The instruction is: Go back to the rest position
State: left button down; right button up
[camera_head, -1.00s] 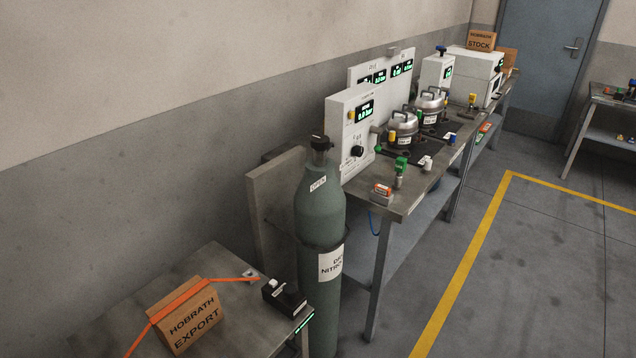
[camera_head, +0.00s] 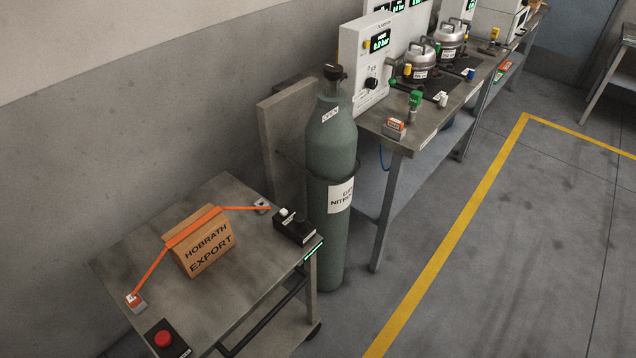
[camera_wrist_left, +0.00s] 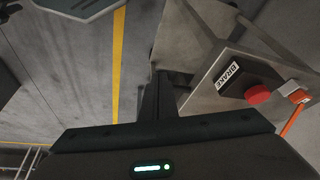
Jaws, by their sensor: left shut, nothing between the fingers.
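My left gripper (camera_wrist_left: 158,98) shows in the left wrist view, its dark fingers shut together with nothing between them. It is over the floor beside the metal cart (camera_wrist_left: 205,75), and no contact with the cart shows. The red button (camera_wrist_left: 258,94) on its dark box, next to a label reading BRAKE, is to the right of the fingers. Neither gripper shows in the head view. My right gripper is in no view.
In the head view a cardboard box (camera_head: 202,248) sits strapped in orange on the cart (camera_head: 127,255). A green gas cylinder (camera_head: 333,155) stands behind it, beside a long workbench (camera_head: 400,142).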

pick_arm(q)
jog(key=s+f+g, duration=0.1)
jog(key=s+f, duration=0.2)
jog(key=f, duration=1.3)
jog(key=s+f+g, duration=0.1)
jog(key=s+f, duration=0.1)
jog(key=f, duration=1.3)
jog(key=s+a+f, duration=0.2)
jog(key=s+f, duration=0.5)
jog(key=s, duration=0.1)
jog(key=s+a+f+g, duration=0.1)
jog(key=s+f, duration=0.7)
jog(key=s, duration=0.1)
jog(key=shift+a+f+g+y, duration=0.15)
jog(key=shift+a+g+y, duration=0.15)
jog(key=shift+a+y, duration=0.1)
jog(key=shift+d, duration=0.1)
